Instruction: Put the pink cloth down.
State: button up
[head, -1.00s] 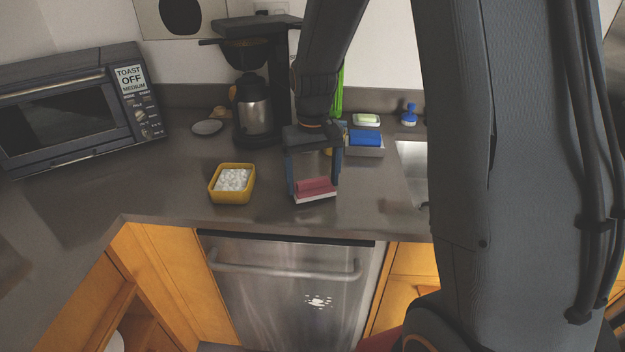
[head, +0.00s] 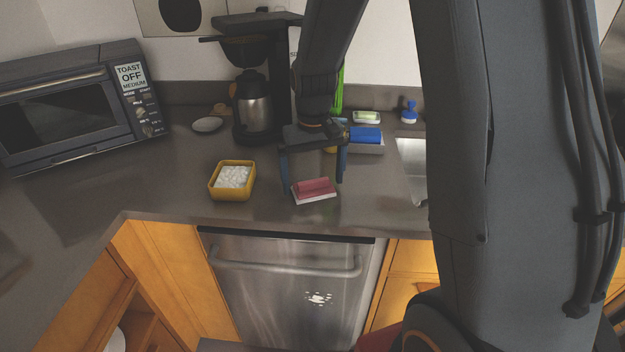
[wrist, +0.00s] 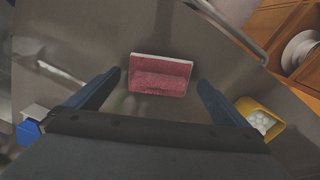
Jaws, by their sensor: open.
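The pink cloth (head: 314,186) lies folded on a thin white base on the grey counter, near its front edge above the dishwasher. In the wrist view the pink cloth (wrist: 160,77) lies ahead of the fingertips, roughly centred between them. My gripper (head: 314,188) is open, with one blue finger to each side of the cloth in the head view.
A yellow bowl of white pieces (head: 233,181) stands left of the cloth. A coffee maker (head: 256,105) and a toaster oven (head: 80,108) stand behind and left. A blue sponge on a grey holder (head: 366,137) and the sink (head: 412,165) are to the right.

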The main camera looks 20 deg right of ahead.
aim_at(313, 181)
notch_tip(313, 181, up, 11)
jog(key=b, duration=0.3)
jog(key=shift+t, duration=0.5)
jog(key=s+f, duration=0.3)
jog(key=s, duration=0.2)
jog(key=s+f, duration=0.4)
jog(key=s, duration=0.1)
jog(key=s+f, duration=0.3)
jog(key=s, duration=0.3)
jog(key=shift+a+f, duration=0.15)
jog(key=shift+f, duration=0.15)
